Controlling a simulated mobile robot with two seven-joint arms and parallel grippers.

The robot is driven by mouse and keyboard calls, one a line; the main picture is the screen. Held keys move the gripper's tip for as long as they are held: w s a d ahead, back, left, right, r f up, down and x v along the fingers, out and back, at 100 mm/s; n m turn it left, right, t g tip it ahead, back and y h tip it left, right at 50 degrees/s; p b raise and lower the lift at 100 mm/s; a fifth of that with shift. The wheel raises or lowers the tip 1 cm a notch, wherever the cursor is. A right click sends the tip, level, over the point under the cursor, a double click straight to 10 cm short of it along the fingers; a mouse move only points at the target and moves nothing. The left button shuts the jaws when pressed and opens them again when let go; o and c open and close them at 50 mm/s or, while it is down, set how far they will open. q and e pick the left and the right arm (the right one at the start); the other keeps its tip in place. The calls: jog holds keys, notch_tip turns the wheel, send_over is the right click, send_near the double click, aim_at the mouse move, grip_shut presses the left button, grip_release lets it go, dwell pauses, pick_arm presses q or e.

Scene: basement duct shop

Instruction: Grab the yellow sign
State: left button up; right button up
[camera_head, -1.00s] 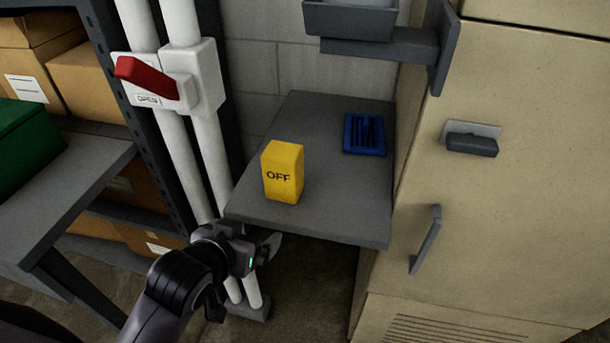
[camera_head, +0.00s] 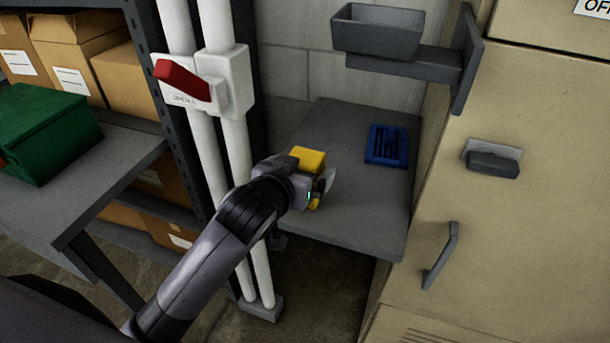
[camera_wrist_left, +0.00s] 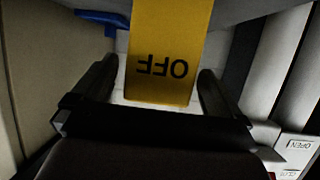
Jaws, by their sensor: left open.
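The yellow sign (camera_head: 309,159), a block marked OFF, stands on the grey shelf (camera_head: 355,221). In the head view my left gripper hides most of it. In the left wrist view the yellow sign (camera_wrist_left: 168,50) shows between the two fingers, its lettering upside down. My left gripper (camera_wrist_left: 157,88) is open, one finger on each side of the sign, with a gap visible at least beside the left finger. In the head view my left gripper (camera_head: 320,190) is at the front of the sign. My right gripper is not in view.
A blue slotted tray (camera_head: 386,145) lies on the shelf behind the sign. A tan cabinet (camera_head: 540,200) stands right. White pipes (camera_head: 238,150) with a red lever (camera_head: 183,80) stand left. A grey bin (camera_head: 377,33) juts out above the shelf. A green box (camera_head: 42,133) sits far left.

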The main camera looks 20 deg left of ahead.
pick_arm(q)
jog(key=shift+x, duration=0.95)
jog(key=shift+d, duration=0.1)
jog(key=c, duration=1.1)
